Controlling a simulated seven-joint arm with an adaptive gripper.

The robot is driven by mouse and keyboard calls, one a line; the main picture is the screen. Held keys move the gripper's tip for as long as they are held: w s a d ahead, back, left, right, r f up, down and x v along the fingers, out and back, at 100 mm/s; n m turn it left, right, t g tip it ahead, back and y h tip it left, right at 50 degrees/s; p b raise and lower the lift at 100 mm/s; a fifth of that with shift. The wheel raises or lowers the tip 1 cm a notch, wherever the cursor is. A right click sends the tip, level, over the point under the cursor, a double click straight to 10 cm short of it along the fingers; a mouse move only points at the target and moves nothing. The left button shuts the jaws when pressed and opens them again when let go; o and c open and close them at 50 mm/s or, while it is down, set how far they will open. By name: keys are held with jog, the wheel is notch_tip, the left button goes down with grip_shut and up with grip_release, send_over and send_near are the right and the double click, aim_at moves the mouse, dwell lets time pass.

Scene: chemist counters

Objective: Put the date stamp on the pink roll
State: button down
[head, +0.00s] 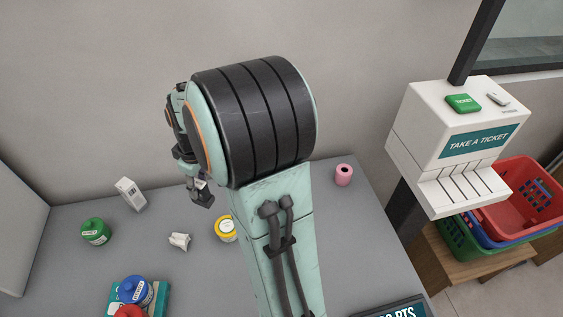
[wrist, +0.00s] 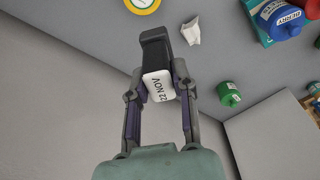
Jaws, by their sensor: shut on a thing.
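The date stamp (wrist: 158,86) has a black body and a white end marked "22 NOV". In the wrist view it sits between the fingers of my gripper (wrist: 159,74), which is shut on it. In the head view my gripper (head: 200,190) is small and dark, held over the back of the counter, and I cannot make out the stamp clearly there. The pink roll (head: 344,174) stands upright on the counter to the right of my arm, well apart from my gripper. It is outside the wrist view.
On the grey counter (head: 190,285) are a white box (head: 130,193), green jar (head: 95,232), crumpled paper (head: 179,241), yellow-rimmed tub (head: 225,229) and blue jar (head: 135,290). A ticket dispenser (head: 458,145) stands right. The counter around the roll is clear.

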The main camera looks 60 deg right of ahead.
jog(key=s+d+r+m+h, duration=0.15)
jog(key=s+d+m, duration=0.95)
jog(key=s+d, duration=1.1)
send_over(345, 170)
jog(key=shift+g, duration=0.3)
notch_tip(345, 170, down, 8)
jog(key=shift+a+f, duration=0.1)
jog(key=shift+f, duration=0.15)
jog(key=shift+w+d+f, duration=0.1)
jog(key=shift+d+f, duration=0.1)
jog(key=shift+f, duration=1.55)
jog(key=shift+f, duration=0.1)
jog(key=c, duration=0.9)
grip_release()
